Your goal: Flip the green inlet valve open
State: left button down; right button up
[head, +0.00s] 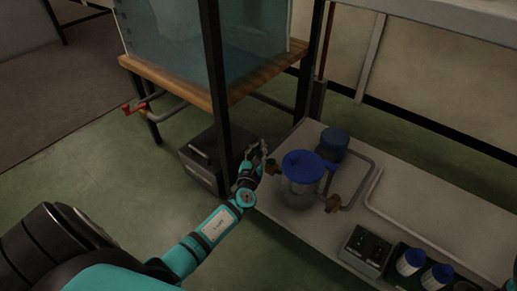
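A clear cylinder (299,192) with a blue lid (303,165) stands upright near the left end of a grey bench. A brass-coloured fitting (272,167) sits on its left side, and another (333,203) sits on its right side. I cannot make out a green valve handle on either. My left gripper (257,150) is just left of the cylinder, close to the left fitting. Whether it touches the fitting is unclear. Its fingers are dark and small, so their opening does not show clearly.
A glass tank (200,45) stands on a wooden shelf (165,83) in a dark frame, with a red-handled valve (131,107) at its left. A bent grey pipe (362,172), a dark blue container (334,142), a control box (366,249) and blue-capped jars (411,262) occupy the bench (420,215).

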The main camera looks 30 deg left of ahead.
pick_arm(q)
jog(key=shift+d, duration=0.15)
jog(key=c, duration=1.1)
grip_release()
jog(key=shift+o, duration=0.2)
jog(key=shift+s, duration=0.1)
jog(key=v, duration=1.2)
